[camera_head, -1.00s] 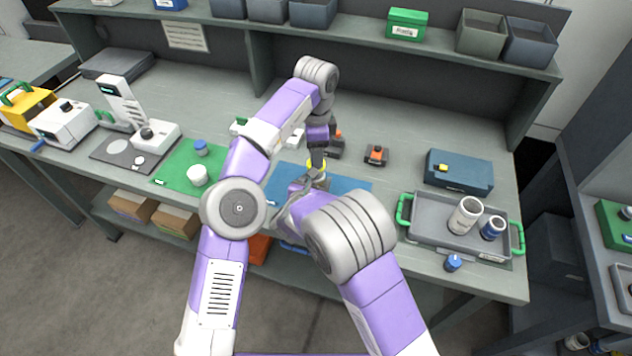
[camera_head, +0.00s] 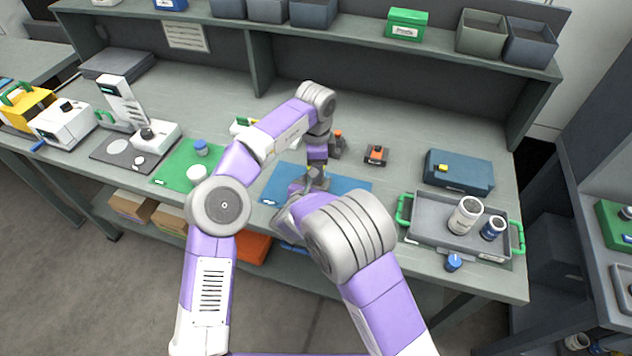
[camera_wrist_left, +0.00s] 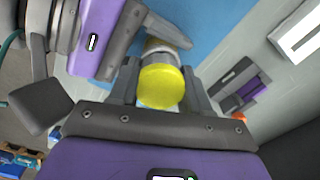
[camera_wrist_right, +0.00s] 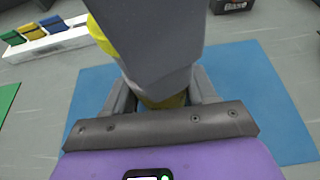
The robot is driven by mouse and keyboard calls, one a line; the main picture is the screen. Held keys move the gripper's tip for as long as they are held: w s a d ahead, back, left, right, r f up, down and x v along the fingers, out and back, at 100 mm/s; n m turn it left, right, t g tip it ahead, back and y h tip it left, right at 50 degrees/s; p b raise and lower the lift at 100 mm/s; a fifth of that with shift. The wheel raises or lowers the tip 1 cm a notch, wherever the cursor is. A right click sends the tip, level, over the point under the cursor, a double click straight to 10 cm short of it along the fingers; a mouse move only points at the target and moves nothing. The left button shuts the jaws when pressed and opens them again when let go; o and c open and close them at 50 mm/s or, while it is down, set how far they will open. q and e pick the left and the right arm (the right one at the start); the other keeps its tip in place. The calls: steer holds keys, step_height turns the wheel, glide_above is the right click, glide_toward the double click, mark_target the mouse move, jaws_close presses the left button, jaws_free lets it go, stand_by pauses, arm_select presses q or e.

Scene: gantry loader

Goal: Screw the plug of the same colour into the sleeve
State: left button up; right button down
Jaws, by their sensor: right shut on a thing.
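A round yellow plug (camera_wrist_left: 162,87) shows in the left wrist view between the two fingers of my left gripper (camera_wrist_left: 160,82). The fingers stand on either side of it. A pale grey sleeve (camera_wrist_left: 158,48) is right beyond the plug, in line with it. How deep the plug sits in the sleeve cannot be seen. My right gripper (camera_wrist_right: 163,98) is shut on the sleeve, whose yellowish part (camera_wrist_right: 165,101) shows between its fingers. In the head view my arms hide the plug and sleeve, above the blue mat (camera_head: 348,188).
A grey tray (camera_head: 425,238) with green handles holds a white and a blue cylinder. A small blue part (camera_head: 453,262) lies before it. A green mat (camera_head: 172,178) with a white cup is at left. A blue case (camera_head: 459,172) stands at right.

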arm_select(q)
steer(key=c, duration=0.3)
steer(key=m, duration=0.8)
steer(key=shift+m, duration=0.3)
steer(key=m, duration=0.5)
steer(key=shift+m, duration=0.3)
steer(key=m, duration=0.3)
steer(key=shift+m, duration=0.4)
steer(key=m, duration=0.3)
steer(key=shift+f+m, duration=0.1)
steer(key=shift+m, duration=0.3)
steer(key=m, duration=0.3)
steer(key=shift+m, duration=0.3)
steer(key=m, duration=0.5)
steer(key=shift+f, duration=0.1)
